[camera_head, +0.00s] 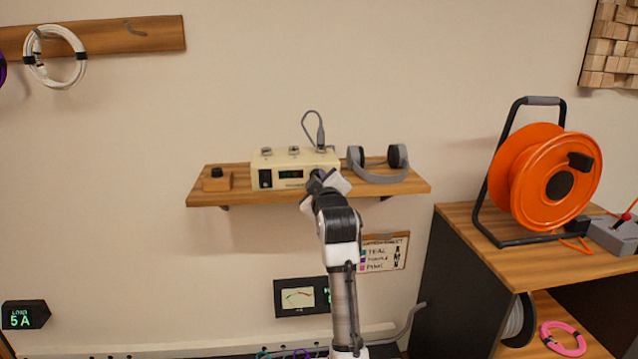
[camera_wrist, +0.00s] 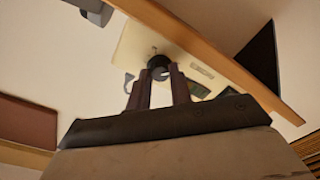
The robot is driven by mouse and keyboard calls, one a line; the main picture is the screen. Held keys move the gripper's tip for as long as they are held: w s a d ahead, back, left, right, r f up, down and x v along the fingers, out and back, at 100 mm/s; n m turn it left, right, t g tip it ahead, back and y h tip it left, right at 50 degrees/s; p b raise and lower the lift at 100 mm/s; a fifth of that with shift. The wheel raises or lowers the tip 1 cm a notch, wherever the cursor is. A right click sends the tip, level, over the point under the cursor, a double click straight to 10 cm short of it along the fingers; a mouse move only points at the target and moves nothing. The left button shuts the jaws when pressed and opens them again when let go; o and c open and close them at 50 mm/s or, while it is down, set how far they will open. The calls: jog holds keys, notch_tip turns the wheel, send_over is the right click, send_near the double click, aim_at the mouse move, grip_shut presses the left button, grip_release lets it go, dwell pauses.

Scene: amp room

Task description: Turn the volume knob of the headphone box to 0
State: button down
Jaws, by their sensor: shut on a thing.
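The headphone box (camera_head: 290,165) is a cream box with a small green display, standing on a wooden wall shelf. In the wrist view its cream front (camera_wrist: 140,48) shows behind my fingers. The volume knob (camera_wrist: 158,63) is dark and round on that front. My gripper (camera_head: 318,181) reaches the right part of the box front from below. In the wrist view my gripper (camera_wrist: 160,70) has its two dark fingers on either side of the knob, shut on it. In the head view the gripper hides the knob. I cannot read the number on the display.
Grey headphones (camera_head: 380,175) lie on the wooden shelf (camera_head: 230,198) right of the box. A small wooden block with a black knob (camera_head: 217,180) sits at its left. A cable plugs into the box top. An orange cable reel (camera_head: 545,178) stands on the cabinet at right.

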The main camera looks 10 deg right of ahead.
dwell(0.3)
jog(key=c, duration=1.3)
grip_release()
jog(key=shift+o, duration=0.2)
jog(key=s+b, duration=0.2)
jog(key=s, duration=1.2)
jog(key=shift+d+r, duration=0.15)
jog(key=shift+d, duration=0.05)
jog(key=shift+w, duration=0.1)
